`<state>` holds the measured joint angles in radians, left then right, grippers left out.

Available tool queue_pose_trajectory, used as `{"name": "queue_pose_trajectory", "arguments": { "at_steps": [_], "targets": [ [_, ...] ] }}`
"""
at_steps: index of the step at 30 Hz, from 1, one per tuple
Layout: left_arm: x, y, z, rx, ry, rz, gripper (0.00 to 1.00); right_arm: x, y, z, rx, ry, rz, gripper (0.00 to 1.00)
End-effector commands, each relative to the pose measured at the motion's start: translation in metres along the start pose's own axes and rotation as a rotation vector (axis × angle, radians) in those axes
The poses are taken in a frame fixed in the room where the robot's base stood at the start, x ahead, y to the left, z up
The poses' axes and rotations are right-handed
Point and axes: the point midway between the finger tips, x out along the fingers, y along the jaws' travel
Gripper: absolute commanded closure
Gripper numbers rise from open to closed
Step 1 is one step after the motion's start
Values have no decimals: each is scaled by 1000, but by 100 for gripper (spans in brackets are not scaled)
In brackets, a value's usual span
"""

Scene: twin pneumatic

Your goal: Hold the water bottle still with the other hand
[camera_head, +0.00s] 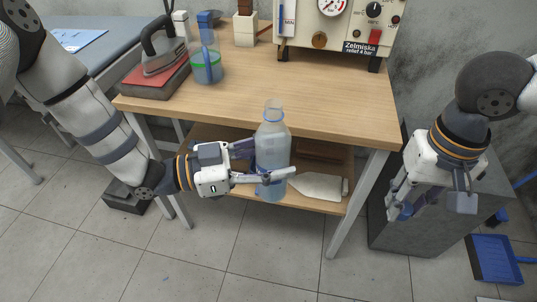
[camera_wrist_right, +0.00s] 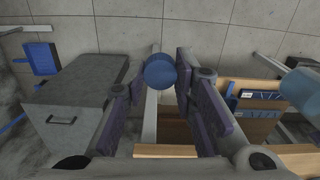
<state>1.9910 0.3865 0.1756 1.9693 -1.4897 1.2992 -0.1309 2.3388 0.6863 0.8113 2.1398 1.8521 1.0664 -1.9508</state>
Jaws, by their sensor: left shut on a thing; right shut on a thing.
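The clear water bottle (camera_head: 272,150) is upright in front of the wooden bench, held off the floor. My left gripper (camera_head: 268,168) is shut around its body from the left; one finger crosses its front and the other is partly hidden. No cap shows on its neck. My right gripper (camera_head: 430,205) is well to the right of the bottle, apart from it. In the right wrist view its fingers (camera_wrist_right: 162,75) are shut on a round blue cap (camera_wrist_right: 160,71). Part of a translucent bluish shape, likely the bottle (camera_wrist_right: 301,88), shows at that view's right edge.
The wooden bench (camera_head: 300,95) carries an iron (camera_head: 163,50), a green-banded blue cup (camera_head: 206,68) and a gauge panel (camera_head: 335,25). A white bottle-like item (camera_head: 318,187) lies on the lower shelf. A grey cabinet (camera_head: 400,235) and blue dustpan (camera_head: 493,258) stand right.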

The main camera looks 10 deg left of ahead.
Motion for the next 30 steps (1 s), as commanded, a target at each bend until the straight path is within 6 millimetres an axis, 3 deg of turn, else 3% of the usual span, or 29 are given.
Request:
{"name": "queue_pose_trajectory", "arguments": {
  "at_steps": [4,8,12,18,23,30],
  "targets": [
    [0,0,0,0,1,-1,100,-3,-2,-5,-1,1,1,86],
    [0,0,0,1,1,-2,100,-22,-13,-30,-9,4,0,86],
    [0,0,-1,1,1,-2,100,-58,-40,-64,-28,4,-1,86],
    [0,0,-1,1,2,-2,100,-112,-93,-89,-65,0,0,86],
    [0,0,-1,1,2,-2,100,-154,-141,-89,-102,-1,2,86],
    [0,0,-1,1,2,-2,100,-202,-205,-66,-171,0,4,86]
  ]
}}
